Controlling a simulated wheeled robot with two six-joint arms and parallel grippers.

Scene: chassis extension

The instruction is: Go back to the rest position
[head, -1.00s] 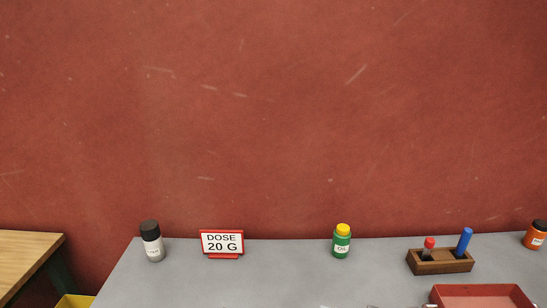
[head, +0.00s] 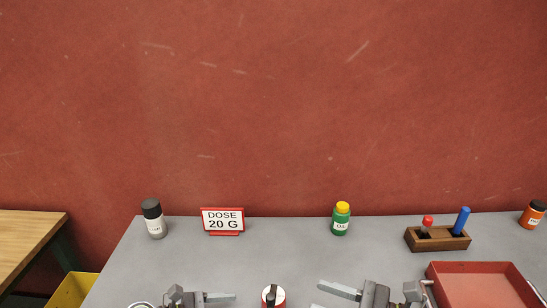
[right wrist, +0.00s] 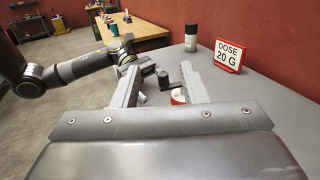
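My right gripper (head: 317,295) is low in the head view, its fingers pointing left. In the right wrist view its two fingers (right wrist: 159,70) stand wide apart with nothing held between them. My left gripper (head: 222,298) is at the bottom edge of the head view, its fingers pointing right. It is partly cut off, and I cannot tell how far its fingers are apart. A red and white round item with a black top (head: 273,297) stands between the two grippers, apart from both. It also shows beyond my right fingers in the right wrist view (right wrist: 178,96).
On the grey table (head: 280,255) stand a black-capped bottle (head: 154,220), a "DOSE 20 G" sign (head: 222,220), a green bottle (head: 341,220), a wooden holder (head: 437,240), a red tray (head: 480,266) and an orange bottle (head: 532,215). A yellow bin (head: 72,290) is at left.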

